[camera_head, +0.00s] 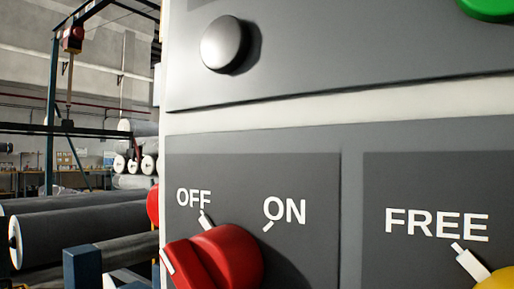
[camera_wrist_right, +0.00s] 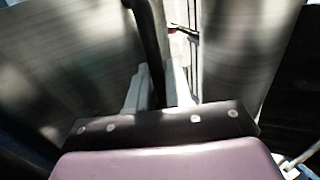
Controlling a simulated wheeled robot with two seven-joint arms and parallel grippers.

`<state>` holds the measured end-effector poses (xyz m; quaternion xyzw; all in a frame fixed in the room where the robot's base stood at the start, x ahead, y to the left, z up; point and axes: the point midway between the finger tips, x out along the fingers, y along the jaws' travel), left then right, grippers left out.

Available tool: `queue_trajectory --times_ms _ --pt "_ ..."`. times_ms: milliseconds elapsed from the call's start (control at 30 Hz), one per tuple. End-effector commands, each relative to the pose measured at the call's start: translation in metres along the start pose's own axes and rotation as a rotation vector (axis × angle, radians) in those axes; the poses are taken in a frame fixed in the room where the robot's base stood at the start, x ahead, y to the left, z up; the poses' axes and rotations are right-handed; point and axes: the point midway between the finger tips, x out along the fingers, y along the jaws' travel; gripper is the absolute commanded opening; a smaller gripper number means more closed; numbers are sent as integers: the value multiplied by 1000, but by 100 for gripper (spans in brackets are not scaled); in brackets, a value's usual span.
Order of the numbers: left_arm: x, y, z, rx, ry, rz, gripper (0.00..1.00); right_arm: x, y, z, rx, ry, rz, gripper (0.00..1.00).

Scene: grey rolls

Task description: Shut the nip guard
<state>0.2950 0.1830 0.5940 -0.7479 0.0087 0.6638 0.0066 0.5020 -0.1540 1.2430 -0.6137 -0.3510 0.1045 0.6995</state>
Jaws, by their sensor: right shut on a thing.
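My right gripper (camera_wrist_right: 160,78) shows in the right wrist view, its two pale fingers closed on a dark upright bar (camera_wrist_right: 150,40). The bar runs up out of the picture between the fingers. I cannot tell for sure whether this bar is part of the nip guard. A broad grey, streaked surface (camera_wrist_right: 70,65) fills the left of that view, and I cannot tell if it is guard or roll. My left gripper is in neither view.
A control panel (camera_head: 400,110) fills the head view's right side, very close. It has a red OFF/ON knob (camera_head: 228,255), a silver button (camera_head: 225,44) and a partly cut-off yellow FREE knob (camera_head: 497,279). Grey rolls (camera_head: 80,228) lie at left. Another grey curved surface (camera_wrist_right: 245,50) stands right of my fingers.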

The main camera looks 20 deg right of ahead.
Motion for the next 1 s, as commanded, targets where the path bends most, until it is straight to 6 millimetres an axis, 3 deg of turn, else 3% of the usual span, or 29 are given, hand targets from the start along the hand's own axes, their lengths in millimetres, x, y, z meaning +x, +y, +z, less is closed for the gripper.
queue_trajectory --times_ms 200,500,1000 --pt "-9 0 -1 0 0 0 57 29 5 0 1 -1 0 0" --pt "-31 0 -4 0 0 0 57 55 14 0 -2 -1 51 0" --pt "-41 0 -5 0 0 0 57 64 25 0 0 0 126 0"
